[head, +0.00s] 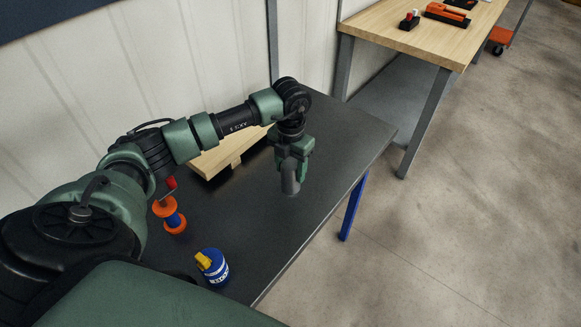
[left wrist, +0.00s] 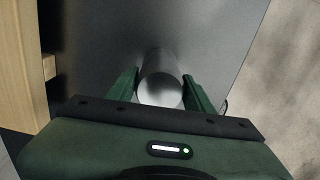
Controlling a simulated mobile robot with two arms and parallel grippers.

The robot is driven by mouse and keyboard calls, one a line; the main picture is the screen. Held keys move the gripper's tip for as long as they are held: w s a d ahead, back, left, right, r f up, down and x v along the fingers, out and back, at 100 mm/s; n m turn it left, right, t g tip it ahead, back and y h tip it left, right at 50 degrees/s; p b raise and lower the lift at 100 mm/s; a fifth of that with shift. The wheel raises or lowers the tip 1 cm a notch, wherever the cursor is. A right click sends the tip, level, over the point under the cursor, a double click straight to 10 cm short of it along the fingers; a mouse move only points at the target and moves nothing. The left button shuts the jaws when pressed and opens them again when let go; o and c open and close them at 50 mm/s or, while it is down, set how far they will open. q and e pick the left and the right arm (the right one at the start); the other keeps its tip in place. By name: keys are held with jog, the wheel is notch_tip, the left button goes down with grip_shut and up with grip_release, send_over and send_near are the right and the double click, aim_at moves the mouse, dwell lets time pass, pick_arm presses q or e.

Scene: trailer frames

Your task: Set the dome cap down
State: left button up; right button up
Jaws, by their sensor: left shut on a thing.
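The dome cap (head: 290,183) is a grey, round, smooth piece held upright below my left gripper (head: 292,162), over the right part of the dark tabletop (head: 262,231). In the left wrist view the cap (left wrist: 160,88) sits between the two green fingers of the left gripper (left wrist: 159,78), which are shut on it. Its lower end is at or very close to the tabletop; I cannot tell whether it touches. My right gripper is not in view.
A wooden piece (head: 222,158) lies behind my left arm. An orange and blue spool-like object (head: 174,224) and a blue canister with a yellow top (head: 217,272) stand nearer. The tabletop around the cap is clear. A wooden workbench (head: 430,40) stands beyond.

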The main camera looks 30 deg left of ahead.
pick_arm(q)
jog(key=o, duration=1.4)
jog(key=shift+r, duration=0.35)
notch_tip(320, 180, up, 10)
jog(key=b, duration=0.3)
jog(key=shift+r, duration=0.7)
